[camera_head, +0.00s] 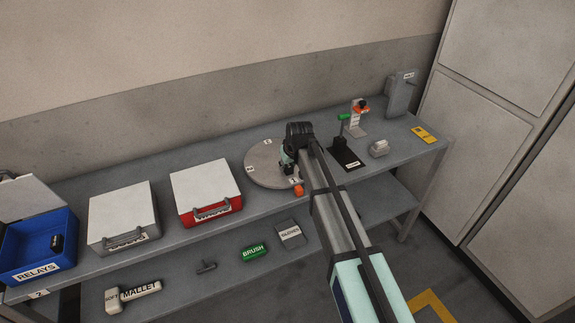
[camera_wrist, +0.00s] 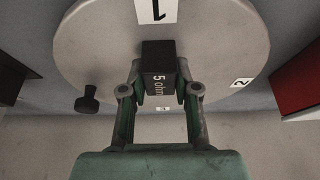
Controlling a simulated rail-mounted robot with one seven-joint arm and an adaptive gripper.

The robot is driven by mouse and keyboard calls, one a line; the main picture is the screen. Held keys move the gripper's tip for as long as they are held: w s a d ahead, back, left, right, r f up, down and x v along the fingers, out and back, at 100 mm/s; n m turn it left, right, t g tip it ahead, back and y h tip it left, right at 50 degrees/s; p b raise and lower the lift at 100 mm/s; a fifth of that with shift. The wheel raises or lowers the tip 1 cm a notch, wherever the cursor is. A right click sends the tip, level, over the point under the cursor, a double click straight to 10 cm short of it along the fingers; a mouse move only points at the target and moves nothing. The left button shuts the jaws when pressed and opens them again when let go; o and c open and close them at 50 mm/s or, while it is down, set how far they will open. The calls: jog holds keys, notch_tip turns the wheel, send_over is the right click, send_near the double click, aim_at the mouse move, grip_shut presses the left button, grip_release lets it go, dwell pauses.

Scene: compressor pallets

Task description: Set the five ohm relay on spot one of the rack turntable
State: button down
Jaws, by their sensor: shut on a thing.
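The round grey turntable (camera_head: 262,170) lies on the bench top. In the wrist view the turntable (camera_wrist: 95,50) shows a white label 1 (camera_wrist: 152,10) at the top, a label 2 (camera_wrist: 241,83) at right and a label 3 (camera_wrist: 163,108) seen between my fingers. My gripper (camera_wrist: 160,88) is shut on the black relay (camera_wrist: 157,58) marked "5 ohm". The relay is over the turntable, close beside label 1. I cannot tell whether it touches the surface. In the head view my gripper (camera_head: 288,168) is over the turntable, and the arm hides part of it.
A black knob (camera_wrist: 87,99) stands at the turntable's left in the wrist view. Left along the bench are a red case (camera_head: 205,190), a grey case (camera_head: 122,215) and the blue RELAYS bin (camera_head: 35,245). Right are a black-based stand (camera_head: 346,158) and a small grey part (camera_head: 379,148).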

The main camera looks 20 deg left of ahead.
jog(key=c, duration=0.9)
grip_release()
jog(key=shift+o, duration=0.2)
jog(key=b+v, duration=0.2)
jog(key=v, duration=1)
jog(key=shift+b, duration=0.35)
jog(key=shift+r, duration=0.1)
